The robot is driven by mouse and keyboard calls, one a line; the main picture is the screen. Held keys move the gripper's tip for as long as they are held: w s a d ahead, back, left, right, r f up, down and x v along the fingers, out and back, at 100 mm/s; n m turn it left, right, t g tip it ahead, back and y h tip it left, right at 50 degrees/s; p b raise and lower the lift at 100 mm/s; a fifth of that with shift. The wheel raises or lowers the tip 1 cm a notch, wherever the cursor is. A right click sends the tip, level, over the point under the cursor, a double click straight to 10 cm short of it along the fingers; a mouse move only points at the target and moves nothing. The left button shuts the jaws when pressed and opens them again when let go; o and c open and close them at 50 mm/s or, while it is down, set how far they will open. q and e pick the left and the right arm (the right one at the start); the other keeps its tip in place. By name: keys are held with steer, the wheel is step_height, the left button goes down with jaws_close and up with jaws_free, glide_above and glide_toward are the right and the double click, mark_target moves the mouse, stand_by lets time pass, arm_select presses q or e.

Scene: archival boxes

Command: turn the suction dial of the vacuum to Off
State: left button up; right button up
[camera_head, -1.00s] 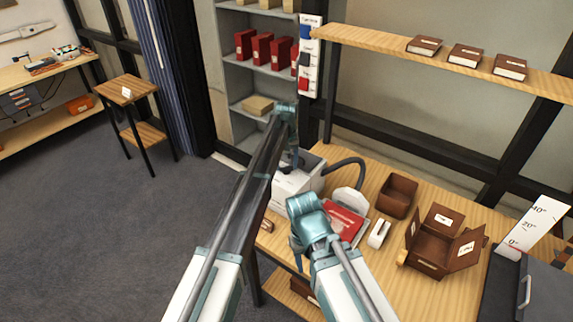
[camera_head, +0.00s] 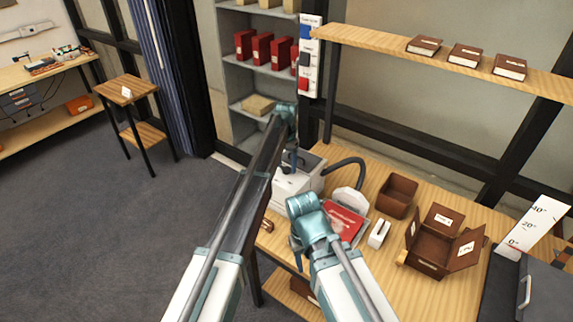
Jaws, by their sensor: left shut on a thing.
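The vacuum (camera_head: 291,186) is a pale grey-white box at the back left of the wooden table, with a dark hose (camera_head: 345,163) curving to the right. My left gripper (camera_head: 291,167) reaches down onto the vacuum and is shut on its suction dial. The dial itself is hidden by the gripper and arm, so its setting cannot be read. My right gripper (camera_head: 296,262) hangs down by the table's front left edge, away from the vacuum. Its fingers are too small and partly hidden to tell open from shut.
A red book (camera_head: 345,222), a white roll-like thing (camera_head: 379,233), a brown open box (camera_head: 397,196) and a brown box with raised flaps (camera_head: 430,246) stand on the table (camera_head: 385,285). A shelf (camera_head: 385,42) with several brown boxes runs above the back.

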mark_target(286, 167)
arm_select(q)
steer(key=shift+m, duration=0.3)
stand_by(0.4)
steer(key=o, duration=1.4)
steer(key=shift+r, duration=0.15)
step_height(286, 167, up, 14)
steer(key=p, duration=1.4)
steer(key=shift+f, duration=0.25)
steer(key=shift+s, duration=0.1)
